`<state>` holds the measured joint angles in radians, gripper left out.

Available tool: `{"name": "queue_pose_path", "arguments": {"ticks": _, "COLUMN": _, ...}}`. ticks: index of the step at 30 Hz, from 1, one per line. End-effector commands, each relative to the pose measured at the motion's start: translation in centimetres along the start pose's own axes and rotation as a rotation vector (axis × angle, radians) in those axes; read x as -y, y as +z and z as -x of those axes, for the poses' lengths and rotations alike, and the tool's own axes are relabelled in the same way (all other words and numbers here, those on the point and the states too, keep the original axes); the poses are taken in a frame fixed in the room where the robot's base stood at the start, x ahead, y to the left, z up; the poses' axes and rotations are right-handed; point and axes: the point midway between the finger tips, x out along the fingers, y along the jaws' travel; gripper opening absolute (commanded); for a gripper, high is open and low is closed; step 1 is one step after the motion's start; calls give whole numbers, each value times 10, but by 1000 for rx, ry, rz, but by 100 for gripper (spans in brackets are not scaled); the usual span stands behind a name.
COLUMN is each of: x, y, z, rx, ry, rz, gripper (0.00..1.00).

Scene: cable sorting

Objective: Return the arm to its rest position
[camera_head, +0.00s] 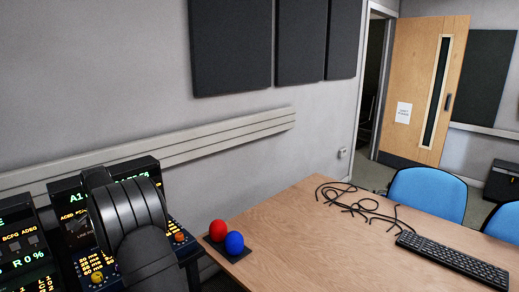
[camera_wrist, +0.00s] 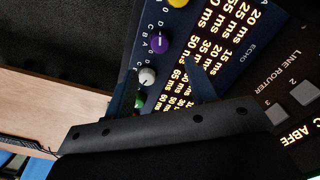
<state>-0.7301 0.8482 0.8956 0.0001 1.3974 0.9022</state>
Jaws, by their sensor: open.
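My gripper (camera_wrist: 160,82) shows in the wrist view with its two dark fingers apart and nothing between them. It is over a lit control panel (camera_wrist: 215,50) with knobs and orange numbers. My dark, segmented arm stands at the lower left of the head view, in front of the consoles; my gripper cannot be made out there. Several black cables (camera_head: 362,207) lie loosely tangled on the wooden table (camera_head: 300,240), well to the right of my arm.
A red ball (camera_head: 217,230) and a blue ball (camera_head: 234,243) sit on a dark pad at the table's left corner, close to my arm. A black keyboard (camera_head: 452,260) lies at the right. Lit consoles (camera_head: 25,245) stand at the left. Blue chairs (camera_head: 428,193) stand behind the table.

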Motion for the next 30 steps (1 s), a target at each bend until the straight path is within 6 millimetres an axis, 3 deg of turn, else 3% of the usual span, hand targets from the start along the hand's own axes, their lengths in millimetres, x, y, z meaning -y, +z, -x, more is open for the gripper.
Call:
{"name": "queue_pose_path", "arguments": {"ticks": 6, "x": 0, "y": 0, "z": -45, "rx": 2, "ry": 3, "rz": 0, "gripper": 51}}
{"name": "queue_pose_path", "arguments": {"ticks": 13, "x": 0, "y": 0, "z": -77, "rx": 1, "ry": 1, "rz": 0, "gripper": 51}}
{"name": "queue_pose_path", "arguments": {"ticks": 19, "x": 0, "y": 0, "z": -87, "rx": 0, "ry": 0, "rz": 0, "gripper": 51}}
{"name": "queue_pose_path", "arguments": {"ticks": 30, "x": 0, "y": 0, "z": -86, "rx": 0, "ry": 0, "rz": 2, "gripper": 51}}
